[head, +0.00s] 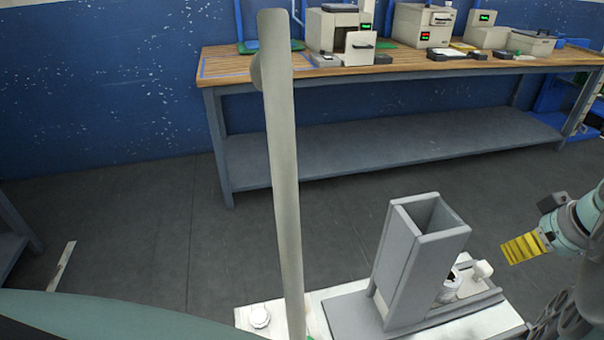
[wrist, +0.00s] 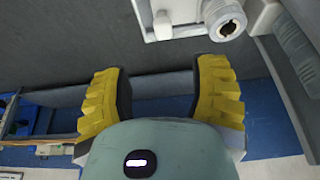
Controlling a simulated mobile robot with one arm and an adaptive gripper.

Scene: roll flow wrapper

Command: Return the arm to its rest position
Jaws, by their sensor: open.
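My gripper (head: 522,249) shows at the right of the head view, to the right of the grey chute and apart from it. In the wrist view its two yellow ridged fingers (wrist: 160,95) stand apart with nothing between them, so it is open and empty. My arm comes in from the right edge of the head view. In the wrist view, a pale machine part with a round end (wrist: 226,22) shows beyond the fingertips, near the top edge.
A tall grey open-topped chute (head: 425,260) stands on a white-topped surface (head: 255,318) with small white fittings. A wooden bench (head: 235,66) with several instruments stands along the blue wall. A pale upright post (head: 283,180) crosses the head view. The floor between is clear.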

